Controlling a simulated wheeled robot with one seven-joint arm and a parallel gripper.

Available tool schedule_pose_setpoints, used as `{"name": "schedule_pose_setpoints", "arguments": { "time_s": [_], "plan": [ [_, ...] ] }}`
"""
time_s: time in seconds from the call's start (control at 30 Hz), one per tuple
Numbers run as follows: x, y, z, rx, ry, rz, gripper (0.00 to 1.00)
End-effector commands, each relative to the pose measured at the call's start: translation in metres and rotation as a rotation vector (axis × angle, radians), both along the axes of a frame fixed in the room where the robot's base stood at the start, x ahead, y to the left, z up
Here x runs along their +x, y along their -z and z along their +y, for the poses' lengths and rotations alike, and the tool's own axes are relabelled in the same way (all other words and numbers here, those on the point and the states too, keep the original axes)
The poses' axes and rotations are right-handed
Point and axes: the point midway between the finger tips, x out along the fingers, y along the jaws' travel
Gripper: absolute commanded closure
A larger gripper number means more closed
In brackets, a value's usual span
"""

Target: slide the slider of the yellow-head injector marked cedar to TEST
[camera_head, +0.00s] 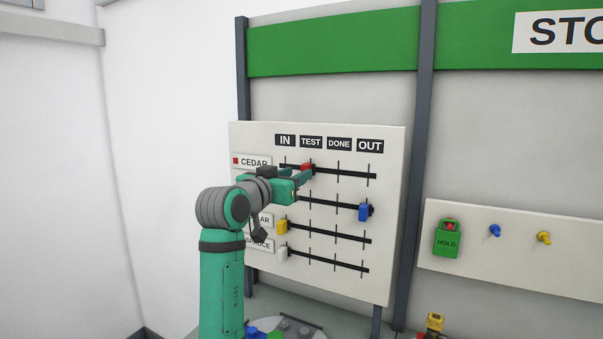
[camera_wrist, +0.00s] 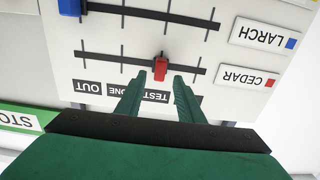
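The red slider (camera_head: 307,168) is on the top rail, labelled CEDAR with a red square, at the TEST mark; it also shows in the wrist view (camera_wrist: 160,70). My gripper (camera_head: 303,177) is at this slider; in the wrist view its fingers (camera_wrist: 158,80) are apart, one on each side of the red head, with gaps visible. The yellow slider (camera_head: 282,227) is on the third rail at the IN end. Its label (camera_head: 265,220) is partly hidden by my arm; only "AR" shows. The TEST heading (camera_head: 311,142) is above the second mark.
The blue slider (camera_head: 364,212) is on the second rail near OUT, the white slider (camera_head: 284,252) on the bottom rail at IN. A panel at right holds a green HOLD tag (camera_head: 447,238), a blue knob (camera_head: 495,231) and a yellow knob (camera_head: 544,237).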

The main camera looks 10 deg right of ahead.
Motion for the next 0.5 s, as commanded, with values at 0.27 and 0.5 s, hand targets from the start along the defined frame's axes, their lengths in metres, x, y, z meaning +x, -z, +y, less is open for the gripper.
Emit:
{"name": "schedule_pose_setpoints", "arguments": {
  "time_s": [0.27, 0.5],
  "plan": [
    [-0.034, 0.000, 0.028, 0.000, -0.001, -0.002, 0.66],
    [-0.044, 0.000, 0.035, 0.001, -0.001, -0.001, 0.66]
  ]
}}
